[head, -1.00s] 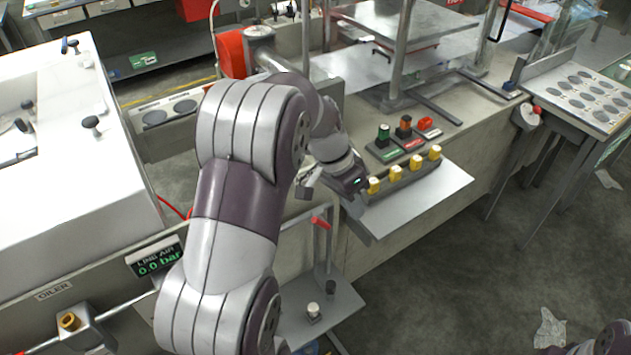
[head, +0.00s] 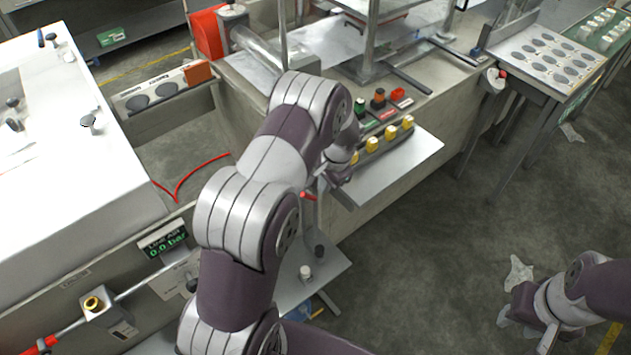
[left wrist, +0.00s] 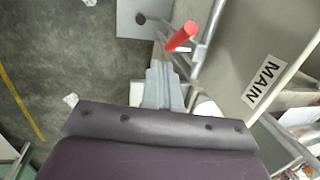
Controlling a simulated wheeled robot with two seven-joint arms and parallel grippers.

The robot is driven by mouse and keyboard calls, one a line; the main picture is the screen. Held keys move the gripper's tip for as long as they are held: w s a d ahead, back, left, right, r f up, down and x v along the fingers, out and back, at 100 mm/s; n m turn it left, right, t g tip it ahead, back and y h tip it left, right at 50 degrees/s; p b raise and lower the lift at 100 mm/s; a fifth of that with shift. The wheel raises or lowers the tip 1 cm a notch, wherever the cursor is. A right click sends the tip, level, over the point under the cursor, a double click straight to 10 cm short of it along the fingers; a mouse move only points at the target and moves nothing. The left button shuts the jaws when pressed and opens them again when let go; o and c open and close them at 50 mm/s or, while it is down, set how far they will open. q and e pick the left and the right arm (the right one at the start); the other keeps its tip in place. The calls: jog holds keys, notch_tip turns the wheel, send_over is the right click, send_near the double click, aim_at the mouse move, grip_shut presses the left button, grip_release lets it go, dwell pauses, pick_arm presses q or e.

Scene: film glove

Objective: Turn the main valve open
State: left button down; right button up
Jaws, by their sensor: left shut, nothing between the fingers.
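The main valve shows as a red lever handle (left wrist: 182,36) on a grey pipe in the left wrist view, beside a MAIN label (left wrist: 262,84). In the head view the red handle (head: 308,196) shows just below my left wrist, partly hidden by my arm. My left gripper (left wrist: 158,66) is shut and empty, its tips pointing up the wrist picture, close to the handle's lower left end. I cannot tell whether they touch. My right arm comes in at the lower right of the head view, away from the valve; its gripper (head: 548,338) is too unclear to read.
A bench shelf with several yellow knobs (head: 372,144) and a grey plate (head: 400,170) juts out close to my left wrist. A display (head: 165,242) reads line air 0.0 bar. A small lower shelf (head: 325,268) stands below the lever. The floor at right is mostly open.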

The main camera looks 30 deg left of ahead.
pick_arm(q)
jog(key=shift+s+a+f+p, duration=0.2)
jog(key=shift+s+a+f, duration=0.1)
jog(key=shift+a, duration=0.25)
jog(key=shift+s+a+f+p, duration=0.2)
jog(key=shift+s+a+f, duration=0.1)
jog(key=shift+a, duration=0.25)
jog(key=shift+w, duration=0.1)
